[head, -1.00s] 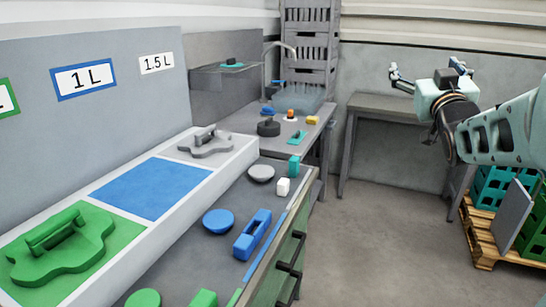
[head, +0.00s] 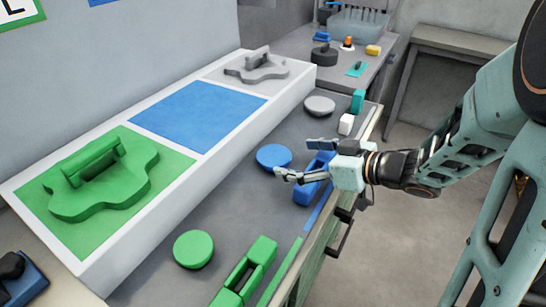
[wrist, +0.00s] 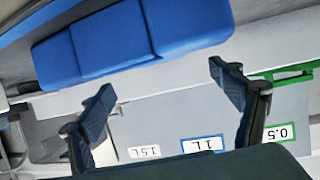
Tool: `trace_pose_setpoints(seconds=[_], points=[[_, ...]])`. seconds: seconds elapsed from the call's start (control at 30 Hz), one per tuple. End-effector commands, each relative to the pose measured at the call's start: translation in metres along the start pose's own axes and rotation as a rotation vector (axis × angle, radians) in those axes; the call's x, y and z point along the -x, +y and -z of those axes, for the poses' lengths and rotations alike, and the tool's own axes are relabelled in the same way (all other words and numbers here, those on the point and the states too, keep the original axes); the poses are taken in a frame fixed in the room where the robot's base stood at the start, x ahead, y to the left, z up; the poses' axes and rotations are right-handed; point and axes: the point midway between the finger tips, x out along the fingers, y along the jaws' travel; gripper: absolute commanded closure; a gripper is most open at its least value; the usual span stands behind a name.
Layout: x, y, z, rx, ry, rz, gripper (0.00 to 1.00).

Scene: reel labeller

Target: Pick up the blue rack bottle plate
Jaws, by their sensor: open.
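A blue block (head: 303,193) lies on the grey bench, partly hidden by my gripper. A large blue three-part piece (wrist: 130,40), apparently this block, fills the upper wrist view just beyond the fingers. I cannot tell whether it is the named plate. My gripper (head: 293,157) is open and empty over the block, its fingers pointing left; they also show in the wrist view (wrist: 160,78). A blue disc (head: 274,156) lies beside the fingertips. The blue pad (head: 198,115) on the white raised shelf is bare. A green handled plate (head: 105,180) and a grey one (head: 256,68) stand on its other pads.
A green disc (head: 193,249) and a green block (head: 247,272) lie nearer on the bench. A grey disc (head: 319,105), a white cube (head: 346,124) and a teal block (head: 358,101) lie farther back. Floor is open right of the bench.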

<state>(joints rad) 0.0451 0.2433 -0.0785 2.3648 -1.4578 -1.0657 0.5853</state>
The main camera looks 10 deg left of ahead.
Motion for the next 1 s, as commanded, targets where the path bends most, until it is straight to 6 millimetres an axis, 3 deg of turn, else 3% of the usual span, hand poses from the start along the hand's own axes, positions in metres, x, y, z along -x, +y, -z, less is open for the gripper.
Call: trace_pose_setpoints(seconds=[0.1, 0.33, 0.6, 0.93, 1.0], points=[[-0.020, -0.001, -0.002, 0.002, 0.000, 0.003, 0.15], [-0.038, 0.001, -0.003, 0.001, -0.001, 0.000, 0.15], [-0.076, 0.001, -0.007, 0.002, 0.000, -0.002, 0.15], [-0.082, 0.002, -0.005, 0.001, 0.000, -0.004, 0.15], [-0.082, 0.002, -0.005, 0.001, 0.000, -0.004, 0.23]])
